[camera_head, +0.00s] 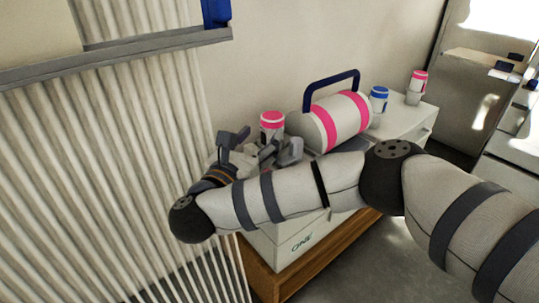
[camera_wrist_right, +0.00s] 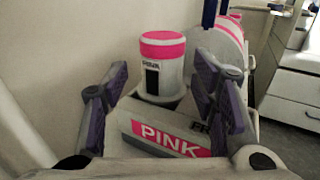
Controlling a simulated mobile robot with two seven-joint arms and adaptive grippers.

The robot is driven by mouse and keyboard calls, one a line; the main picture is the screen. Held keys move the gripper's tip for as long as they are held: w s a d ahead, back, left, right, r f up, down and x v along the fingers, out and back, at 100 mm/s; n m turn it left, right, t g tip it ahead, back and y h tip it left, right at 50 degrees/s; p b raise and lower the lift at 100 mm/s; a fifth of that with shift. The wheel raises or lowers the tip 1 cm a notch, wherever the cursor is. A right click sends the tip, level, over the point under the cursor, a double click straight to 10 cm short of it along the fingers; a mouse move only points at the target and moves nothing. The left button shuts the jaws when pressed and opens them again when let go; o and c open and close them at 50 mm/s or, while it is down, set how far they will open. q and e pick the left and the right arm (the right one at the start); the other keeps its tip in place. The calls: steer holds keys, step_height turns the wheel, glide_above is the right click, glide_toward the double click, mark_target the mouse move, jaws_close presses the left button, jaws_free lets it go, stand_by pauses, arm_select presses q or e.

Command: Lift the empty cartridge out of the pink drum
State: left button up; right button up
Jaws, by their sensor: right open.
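A white cartridge with a pink cap (camera_wrist_right: 163,72) stands upright in the wrist view, its lower end hidden in a dark opening behind a panel with a pink "PINK" label (camera_wrist_right: 165,138). The cartridge also shows in the head view (camera_head: 272,122), partly behind my gripper. A white drum with pink bands and a blue handle (camera_head: 343,118) lies beside it; part of it shows in the wrist view (camera_wrist_right: 226,42). My right gripper (camera_wrist_right: 160,88) is open, its fingers either side of the cartridge in the picture. It also shows in the head view (camera_head: 262,150). Contact cannot be told. My left gripper is not in view.
A blue-capped cartridge (camera_head: 379,93) and another pink-capped cartridge (camera_head: 418,79) stand in grey cups on the white cabinet top (camera_head: 400,121). A wall is close behind. A ribbed white panel (camera_head: 110,150) stands at the left. White drawers (camera_wrist_right: 294,95) are at the right.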

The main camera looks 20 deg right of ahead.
mark_target(268, 130)
steer(key=shift+b+x, duration=0.45)
steer(key=shift+x, duration=0.4)
steer(key=b+x, duration=0.1)
steer(key=x, duration=0.3)
steer(key=shift+w+d, duration=0.15)
steer(key=shift+d, duration=0.2)
steer(key=c, duration=1.1)
